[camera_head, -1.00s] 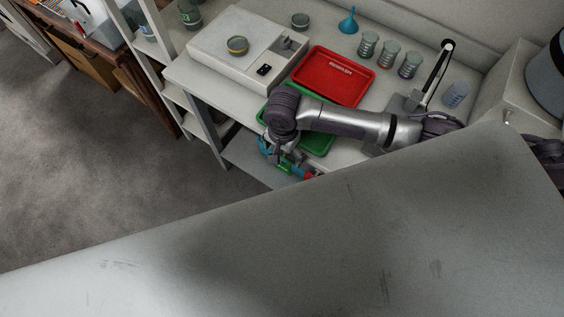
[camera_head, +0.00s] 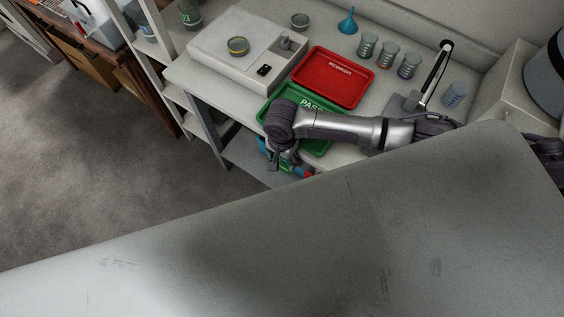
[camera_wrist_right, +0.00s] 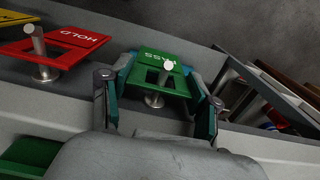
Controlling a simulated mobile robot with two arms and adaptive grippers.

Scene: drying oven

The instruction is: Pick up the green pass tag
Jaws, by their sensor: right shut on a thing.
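The green pass tag (camera_wrist_right: 171,67), a flat plate with white lettering and a cut-out, sits at a metal peg (camera_wrist_right: 154,97) in the right wrist view. My right gripper (camera_wrist_right: 163,80) has its teal-padded fingers on either side of the tag, shut on it. The tag is still at the peg; whether it is clear of it I cannot tell. In the head view my right gripper (camera_head: 283,160) is at the table's front edge, below the green tray, and the arm mostly hides the tag. My left gripper is not in view.
A red HOLD tag (camera_wrist_right: 57,44) hangs at another peg left of the green one, with a yellow tag (camera_wrist_right: 12,17) beyond. The green PASS tray (camera_head: 318,147) and red tray (camera_head: 334,77) lie on the table. Open floor (camera_head: 110,150) is left.

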